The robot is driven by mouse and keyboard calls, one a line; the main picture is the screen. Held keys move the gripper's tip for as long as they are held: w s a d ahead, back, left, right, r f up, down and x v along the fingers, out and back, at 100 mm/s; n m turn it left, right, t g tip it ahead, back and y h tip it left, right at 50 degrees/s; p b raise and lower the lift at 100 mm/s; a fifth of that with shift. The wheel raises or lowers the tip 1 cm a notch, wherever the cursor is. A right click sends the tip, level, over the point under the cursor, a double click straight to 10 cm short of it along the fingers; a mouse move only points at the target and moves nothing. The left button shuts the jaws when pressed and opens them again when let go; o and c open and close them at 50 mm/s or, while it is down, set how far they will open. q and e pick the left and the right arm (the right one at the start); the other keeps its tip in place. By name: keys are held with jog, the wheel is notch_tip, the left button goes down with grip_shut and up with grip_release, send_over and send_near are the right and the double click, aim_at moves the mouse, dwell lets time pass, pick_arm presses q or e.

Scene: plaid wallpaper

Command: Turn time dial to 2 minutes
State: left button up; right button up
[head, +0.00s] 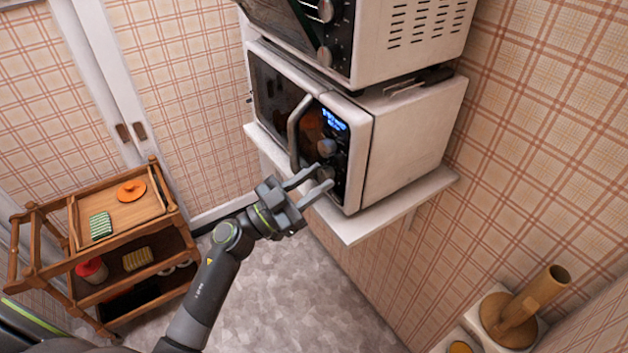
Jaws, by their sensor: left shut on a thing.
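A white microwave (410,140) with a dark door and a curved handle (295,128) stands on a wall shelf. Its black control panel has a lit blue display (334,120), too small to read. An upper dial (326,146) sits below the display, and a lower dial (326,172) is near the bottom of the panel. My left gripper (321,177) comes from the lower left, with its fingertips on either side of the lower dial and shut on it. The dial markings cannot be read. My right gripper is not in view.
A second oven (415,35) sits on top of the microwave. The white shelf (350,228) juts out below it. A wooden cart (75,262) stands at the left, and a wooden object (510,318) at the lower right. The grey floor (300,290) between is clear.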

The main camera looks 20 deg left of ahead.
pick_arm(q)
jog(key=shift+m, duration=0.4)
jog(key=m+g+h+p, duration=0.1)
jog(key=m+g, duration=0.1)
jog(key=m, duration=0.1)
jog(key=shift+w+a+r+m, duration=0.1)
jog(key=shift+m, duration=0.3)
jog(key=m+g, duration=0.1)
jog(key=m, duration=0.1)
jog(key=m+g+h+p, duration=0.1)
jog(key=m, duration=0.1)
jog(key=shift+a+m, duration=0.1)
jog(key=shift+m, duration=0.3)
jog(key=m+g, duration=0.1)
jog(key=m, duration=0.3)
jog(key=shift+w+r+g+p, duration=0.1)
jog(key=shift+r+g+p, duration=0.05)
jog(key=shift+g+p, duration=0.25)
jog(key=m+g+y, duration=0.1)
jog(key=m, duration=0.3)
jog(key=shift+r+p, duration=0.1)
jog(key=shift+p, duration=0.25)
jog(key=m, duration=0.2)
jog(key=m+g+y, duration=0.1)
jog(key=m, duration=0.1)
jog(key=shift+r+y, duration=0.1)
jog(key=shift+y, duration=0.2)
jog(key=m+y, duration=0.2)
jog(key=m, duration=0.2)
jog(key=shift+r, duration=0.1)
